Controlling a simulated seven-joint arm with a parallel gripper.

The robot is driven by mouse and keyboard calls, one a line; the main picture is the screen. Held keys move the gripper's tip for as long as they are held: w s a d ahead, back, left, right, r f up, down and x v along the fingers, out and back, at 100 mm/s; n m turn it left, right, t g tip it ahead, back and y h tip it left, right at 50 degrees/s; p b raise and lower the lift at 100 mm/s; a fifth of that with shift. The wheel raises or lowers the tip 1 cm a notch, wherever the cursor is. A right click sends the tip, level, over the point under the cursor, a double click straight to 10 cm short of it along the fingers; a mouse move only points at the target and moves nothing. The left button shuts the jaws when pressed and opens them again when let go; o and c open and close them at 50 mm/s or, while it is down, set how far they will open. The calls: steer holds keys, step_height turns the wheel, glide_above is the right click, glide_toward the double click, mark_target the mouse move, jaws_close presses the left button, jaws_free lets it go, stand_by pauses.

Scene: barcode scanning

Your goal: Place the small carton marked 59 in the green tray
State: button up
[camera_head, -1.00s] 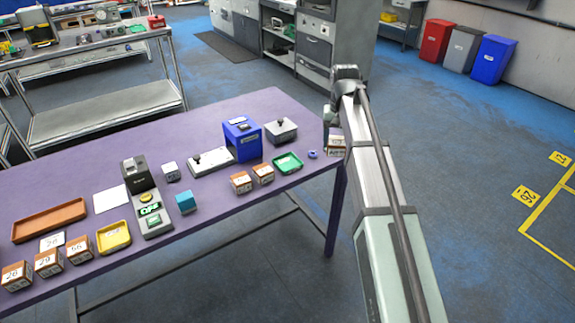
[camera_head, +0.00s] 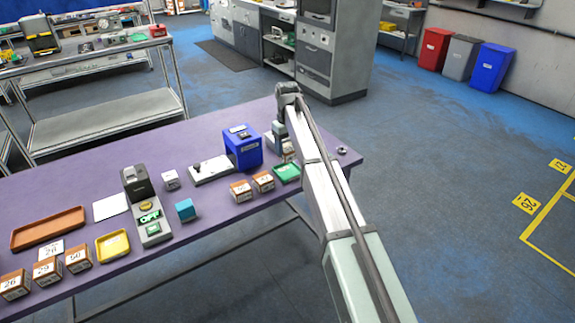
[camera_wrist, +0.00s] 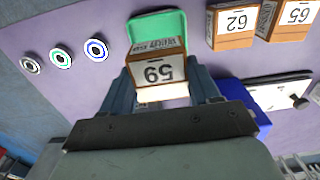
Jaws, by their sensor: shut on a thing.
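The small carton marked 59 (camera_wrist: 158,75) is brown with a white label and sits between the fingers of my gripper (camera_wrist: 165,92) in the wrist view. My gripper is shut on it. The green tray (camera_wrist: 158,28) lies just beyond the carton in the wrist view, and the carton overlaps its near edge in the picture. In the head view the green tray (camera_head: 287,172) is at the table's right part, partly behind my arm. The carton (camera_head: 288,152) shows only as a sliver beside my arm there. I cannot tell its exact height above the table.
Two cartons, 62 (camera_wrist: 231,24) and 65 (camera_wrist: 290,18), stand beside the tray. A blue box (camera_head: 243,147) and a white plate with a knob (camera_head: 211,170) stand nearby. Small rings (camera_wrist: 62,57) lie on the purple table's other side.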

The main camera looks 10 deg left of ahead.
mark_target(287, 148)
steer(key=shift+f, duration=3.4)
steer(key=shift+f, duration=0.15)
steer(key=o, duration=1.3)
steer(key=shift+c, duration=0.2)
step_height(287, 148, up, 12)
steer(key=shift+r, duration=0.2)
